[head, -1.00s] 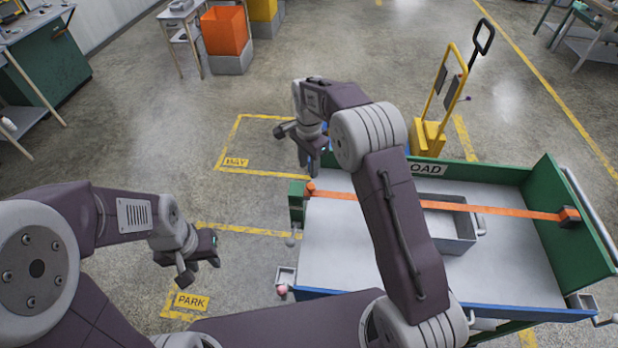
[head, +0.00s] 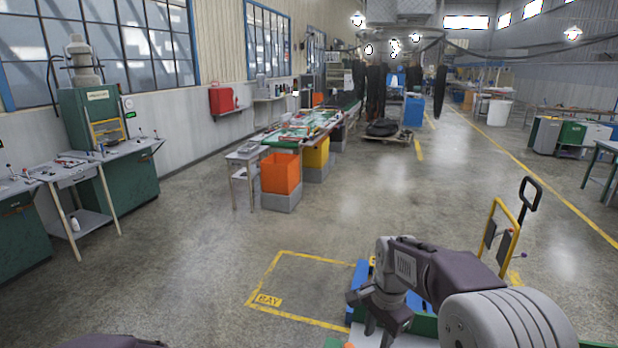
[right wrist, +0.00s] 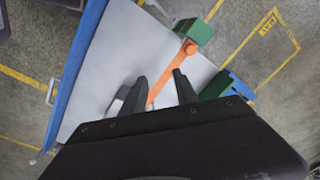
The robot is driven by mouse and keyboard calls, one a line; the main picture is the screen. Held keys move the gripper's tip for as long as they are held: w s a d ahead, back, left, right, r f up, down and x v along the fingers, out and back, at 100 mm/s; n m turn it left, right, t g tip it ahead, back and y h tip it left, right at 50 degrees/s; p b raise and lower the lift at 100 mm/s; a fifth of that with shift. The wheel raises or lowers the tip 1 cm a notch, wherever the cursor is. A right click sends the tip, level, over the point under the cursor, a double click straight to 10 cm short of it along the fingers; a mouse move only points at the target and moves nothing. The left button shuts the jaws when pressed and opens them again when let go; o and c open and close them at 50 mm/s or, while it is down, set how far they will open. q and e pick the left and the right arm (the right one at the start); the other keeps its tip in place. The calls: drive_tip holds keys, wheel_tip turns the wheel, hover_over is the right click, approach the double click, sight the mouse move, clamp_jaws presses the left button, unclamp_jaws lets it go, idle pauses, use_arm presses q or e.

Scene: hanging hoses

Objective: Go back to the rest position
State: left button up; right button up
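My right gripper (right wrist: 162,88) is open in the right wrist view, its two dark fingers apart above the cart's light grey bed (right wrist: 122,60). The orange strap (right wrist: 160,84) runs below and between the fingers, and nothing is held. In the head view my right gripper (head: 378,328) points down at the lower right, over the cart's near corner. My left gripper is out of the head view; only a dark piece of my left arm shows at the bottom edge.
The yellow-framed pallet truck (head: 497,232) stands at the right behind the cart. A taped floor bay (head: 308,285) lies left of the cart. An orange bin (head: 281,173) and workbenches line the left wall. The middle floor is clear.

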drive_tip(key=s+d+f+n, duration=0.1)
drive_tip(key=s+f+n, duration=0.3)
drive_tip(key=s+n, duration=0.2)
drive_tip(key=s+d+f+n, duration=0.1)
drive_tip(key=s+f+n, duration=0.4)
drive_tip(key=s, duration=0.4)
drive_tip(key=shift+s+n+b, duration=0.3)
drive_tip(key=shift+s+n, duration=0.1)
drive_tip(key=shift+s+f, duration=0.1)
idle(0.5)
